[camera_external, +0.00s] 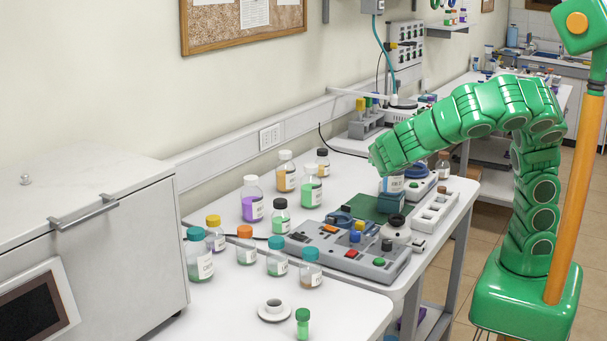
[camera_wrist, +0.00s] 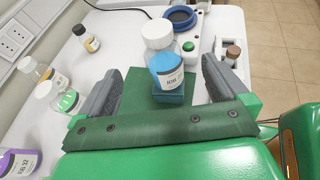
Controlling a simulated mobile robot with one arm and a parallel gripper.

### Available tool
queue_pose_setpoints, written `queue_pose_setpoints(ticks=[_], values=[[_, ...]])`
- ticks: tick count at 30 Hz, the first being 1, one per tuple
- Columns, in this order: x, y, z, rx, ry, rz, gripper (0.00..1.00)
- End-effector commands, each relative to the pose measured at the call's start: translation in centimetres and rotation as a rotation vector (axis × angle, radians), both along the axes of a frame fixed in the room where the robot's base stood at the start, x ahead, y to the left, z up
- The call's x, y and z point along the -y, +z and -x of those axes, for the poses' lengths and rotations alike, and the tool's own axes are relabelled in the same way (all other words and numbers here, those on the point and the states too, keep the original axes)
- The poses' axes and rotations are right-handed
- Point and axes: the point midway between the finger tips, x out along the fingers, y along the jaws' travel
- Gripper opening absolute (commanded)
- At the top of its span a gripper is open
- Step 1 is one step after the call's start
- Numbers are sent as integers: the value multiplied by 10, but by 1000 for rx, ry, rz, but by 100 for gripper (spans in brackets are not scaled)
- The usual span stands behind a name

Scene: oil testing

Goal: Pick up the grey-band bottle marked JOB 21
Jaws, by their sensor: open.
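In the wrist view my gripper (camera_wrist: 160,72) is open, with one dark grey finger on each side of a white-capped bottle (camera_wrist: 168,68) of blue contents. The bottle looks upright on a dark teal block (camera_wrist: 175,94). Its white label starts with JOB, but I cannot read the number surely. I see gaps between fingers and bottle. In the external view the end of my arm (camera_external: 388,155) is over this bottle (camera_external: 391,184), hiding its top; the block (camera_external: 390,203) shows below. I cannot make out a grey band or JOB 21 on any bottle.
Several capped bottles, such as a purple one (camera_external: 252,200) and a green one (camera_external: 311,185), stand on the white bench left of my gripper. A button panel (camera_external: 350,247) lies in front. A dark blue ring device (camera_wrist: 181,17) and a brown-capped vial (camera_wrist: 232,54) are close by.

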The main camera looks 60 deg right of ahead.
Motion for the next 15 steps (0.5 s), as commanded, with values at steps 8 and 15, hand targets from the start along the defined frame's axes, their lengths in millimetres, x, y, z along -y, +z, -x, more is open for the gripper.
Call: queue_pose_setpoints(ticks=[8, 15], values=[[1, 29, -5, -1, 8, -3, 100], [0, 26, -37, 5, 76, -26, 100]])
